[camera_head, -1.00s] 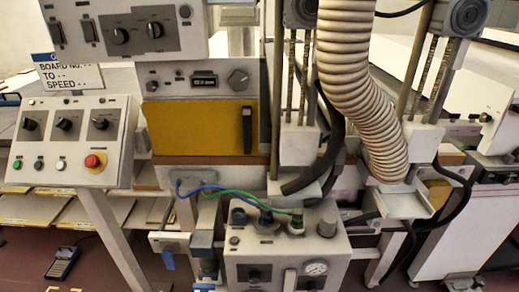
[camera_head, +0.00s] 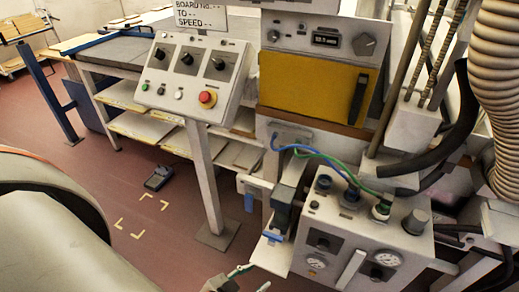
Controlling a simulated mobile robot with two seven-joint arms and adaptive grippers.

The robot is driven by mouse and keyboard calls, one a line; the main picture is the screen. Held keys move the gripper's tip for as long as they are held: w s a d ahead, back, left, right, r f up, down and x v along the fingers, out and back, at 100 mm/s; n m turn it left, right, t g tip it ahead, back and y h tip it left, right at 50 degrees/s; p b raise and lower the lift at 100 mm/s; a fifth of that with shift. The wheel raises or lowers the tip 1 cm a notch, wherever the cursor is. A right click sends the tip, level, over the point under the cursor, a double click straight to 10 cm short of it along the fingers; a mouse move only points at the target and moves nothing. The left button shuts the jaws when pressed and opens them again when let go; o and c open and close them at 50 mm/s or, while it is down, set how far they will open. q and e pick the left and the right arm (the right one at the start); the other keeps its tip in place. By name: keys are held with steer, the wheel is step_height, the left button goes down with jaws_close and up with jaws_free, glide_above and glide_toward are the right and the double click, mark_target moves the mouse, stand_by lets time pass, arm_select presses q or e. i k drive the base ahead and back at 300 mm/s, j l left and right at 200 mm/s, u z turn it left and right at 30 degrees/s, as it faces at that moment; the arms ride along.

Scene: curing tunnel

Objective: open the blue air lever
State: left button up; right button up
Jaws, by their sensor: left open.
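Two small blue handle-like parts show left of the grey air unit (camera_head: 335,240). One blue part (camera_head: 249,202) hangs under a white bracket (camera_head: 255,186). The other blue part (camera_head: 272,236) sits lower, below a dark cylindrical fitting (camera_head: 283,208). I cannot tell for sure which one is the air lever. My left gripper (camera_head: 252,278) is at the bottom edge, below both blue parts and apart from them in the picture. Its fingertips are spread with nothing visible between them, and most of it is cut off. My right gripper is not in view.
A control panel with a red button (camera_head: 207,97) stands on a post (camera_head: 205,180) left of the air unit. Blue and green hoses (camera_head: 325,160) run above the unit. A ribbed duct (camera_head: 500,90) is at right. A handheld device (camera_head: 159,177) lies on the open floor.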

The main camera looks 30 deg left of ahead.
mark_target(249, 197)
steer(key=u, duration=1.05)
